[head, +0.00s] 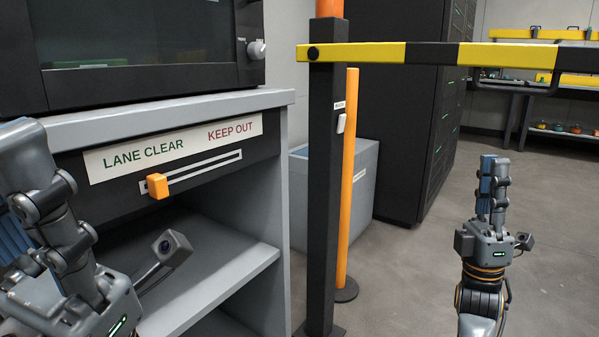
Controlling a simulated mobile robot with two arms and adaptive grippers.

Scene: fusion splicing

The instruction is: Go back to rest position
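My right gripper (494,160) is at the right, fingers pointing up, above the open floor and apart from everything around it. Its blue pad and grey finger links overlap from this angle, so its opening is unclear. I see nothing held in it. My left gripper (18,135) is at the left edge, close in front of the grey cabinet (285,190). It is partly cut off by the frame, and its opening cannot be judged. An orange slider knob (157,186) sits at the left end of its slot, below the words LANE CLEAR on the label (172,143).
A yellow-black barrier arm (430,53) spans level from a black post (323,190). An orange pole (347,180) and a grey bin (365,175) stand behind. A black rack (410,110) and a workbench (540,90) are farther back. Floor around my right gripper is clear.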

